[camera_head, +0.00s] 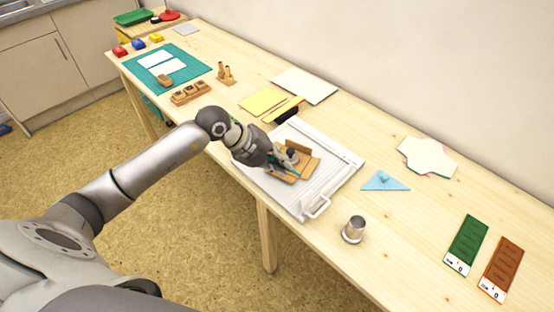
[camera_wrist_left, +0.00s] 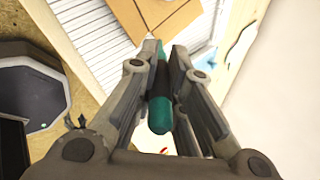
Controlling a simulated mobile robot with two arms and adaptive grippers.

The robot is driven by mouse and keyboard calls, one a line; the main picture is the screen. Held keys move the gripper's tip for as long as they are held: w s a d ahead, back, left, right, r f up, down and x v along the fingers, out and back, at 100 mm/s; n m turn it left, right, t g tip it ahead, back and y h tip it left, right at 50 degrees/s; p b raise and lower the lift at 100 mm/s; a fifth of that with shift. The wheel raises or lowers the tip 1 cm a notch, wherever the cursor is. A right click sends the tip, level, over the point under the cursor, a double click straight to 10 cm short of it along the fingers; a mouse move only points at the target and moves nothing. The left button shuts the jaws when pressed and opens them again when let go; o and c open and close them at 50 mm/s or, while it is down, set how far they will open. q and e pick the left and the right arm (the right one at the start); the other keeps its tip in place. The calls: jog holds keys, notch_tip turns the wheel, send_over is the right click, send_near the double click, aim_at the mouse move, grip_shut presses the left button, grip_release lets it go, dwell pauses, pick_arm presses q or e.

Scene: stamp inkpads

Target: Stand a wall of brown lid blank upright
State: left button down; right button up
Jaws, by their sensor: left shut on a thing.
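The brown lid blank (camera_head: 311,168) lies on the white scoring board (camera_head: 342,172) in the middle of the table. Some of its flaps look tilted, but the gripper hides part of it and I cannot tell how upright each wall is. In the left wrist view the blank (camera_wrist_left: 155,14) shows past the fingertips with a crease line across it. My left gripper (camera_head: 284,162) is over the blank's near left part. It is shut on a teal rod-like tool (camera_wrist_left: 158,112). I cannot tell whether the tool touches the blank. My right gripper is out of view.
Yellow sheets (camera_head: 262,102) and a black-edged item (camera_head: 287,112) lie behind the arm. Green (camera_head: 466,243) and brown (camera_head: 501,267) cards lie at right. Table between cup and cards is clear.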

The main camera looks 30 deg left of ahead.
pick_arm(q)
jog(key=shift+s+d+r+p, duration=0.1)
jog(key=shift+d+r+p, duration=0.2)
jog(key=shift+d, duration=0.2)
notch_tip(320, 180, up, 7)
jog(key=p, duration=0.6)
jog(key=shift+s+d+r, duration=0.15)
jog(key=shift+d+r, duration=0.05)
jog(key=shift+d, duration=0.25)
jog(key=shift+a+f, duration=0.1)
dwell(0.7)
